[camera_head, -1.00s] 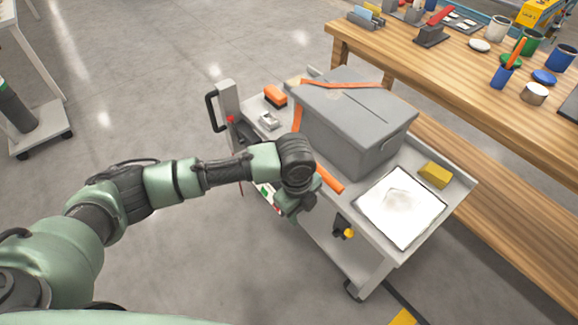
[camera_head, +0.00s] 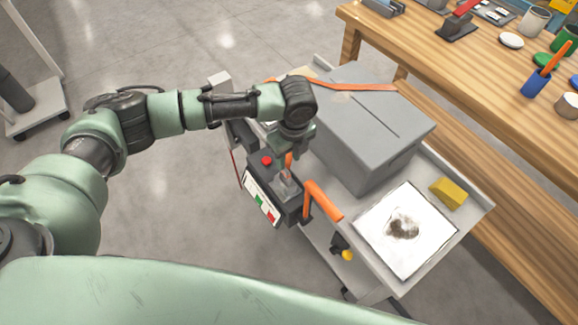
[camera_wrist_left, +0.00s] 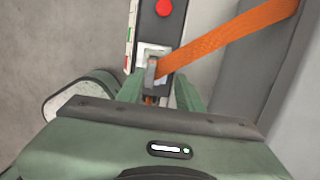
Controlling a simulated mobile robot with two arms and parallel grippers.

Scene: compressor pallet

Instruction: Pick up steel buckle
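The steel buckle (camera_wrist_left: 152,58) is a small silver piece on the control box with the red button, at the end of an orange strap (camera_wrist_left: 225,38) in the left wrist view. In the head view the buckle (camera_head: 285,186) is partly covered by my left gripper (camera_head: 287,163). The left gripper also shows in the wrist view (camera_wrist_left: 158,78), where its two green fingers stand apart, one on each side of the buckle's lower end and the strap. Whether the fingers touch it cannot be told. My right gripper is not in view.
The control box (camera_head: 262,198) hangs at the cart's near side. A grey case (camera_head: 375,125) stands on the cart, beside a white pad (camera_head: 375,225) and a yellow block (camera_head: 448,192). An orange handle-like piece (camera_head: 323,200) sits close right of the gripper. A wooden workbench (camera_head: 420,65) stands behind.

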